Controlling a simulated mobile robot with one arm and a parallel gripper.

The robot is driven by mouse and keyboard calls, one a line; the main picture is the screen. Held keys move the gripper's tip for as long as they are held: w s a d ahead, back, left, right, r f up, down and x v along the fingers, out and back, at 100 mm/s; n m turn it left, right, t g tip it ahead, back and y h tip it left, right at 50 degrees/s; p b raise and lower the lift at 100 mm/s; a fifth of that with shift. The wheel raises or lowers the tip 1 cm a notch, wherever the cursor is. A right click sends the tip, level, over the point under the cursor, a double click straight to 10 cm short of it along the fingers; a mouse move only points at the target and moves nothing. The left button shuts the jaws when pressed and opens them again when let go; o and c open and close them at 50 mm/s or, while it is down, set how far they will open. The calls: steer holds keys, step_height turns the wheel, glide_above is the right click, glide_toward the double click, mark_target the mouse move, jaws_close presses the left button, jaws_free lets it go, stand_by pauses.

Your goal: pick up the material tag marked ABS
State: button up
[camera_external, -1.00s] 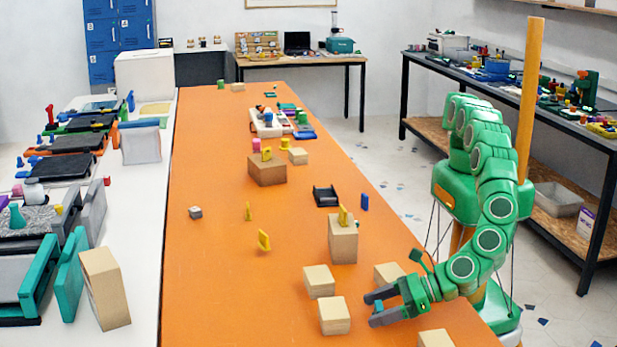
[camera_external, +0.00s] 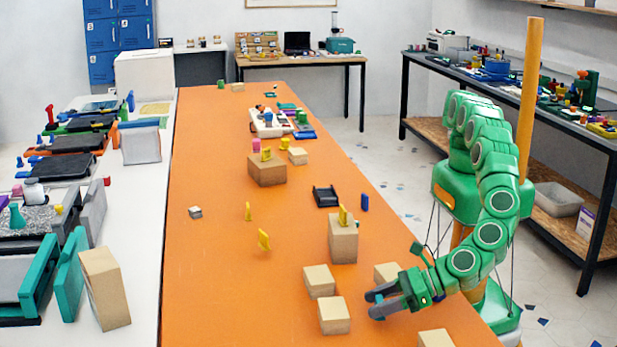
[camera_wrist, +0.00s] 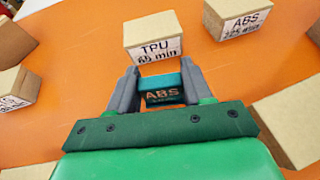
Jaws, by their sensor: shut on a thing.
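In the external view my gripper (camera_external: 372,304) is low over the near right part of the orange table (camera_external: 230,290), beside several wooden blocks. The tag cannot be made out there, as the fingers hide it.
A wooden block labelled TPU 65 min (camera_wrist: 153,48) stands just beyond the tag, and one labelled ABS (camera_wrist: 245,25) farther right. More blocks (camera_external: 334,316) surround the hand closely. A taller block (camera_external: 343,243) carries a yellow piece. The table's left side is mostly clear.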

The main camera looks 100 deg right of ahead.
steer(key=shift+r, duration=0.85)
steer(key=shift+s+d+r, duration=0.15)
steer(key=shift+r, duration=0.2)
steer(key=s+d+r, duration=0.9)
steer(key=shift+s+d, duration=0.2)
steer(key=shift+d, duration=0.15)
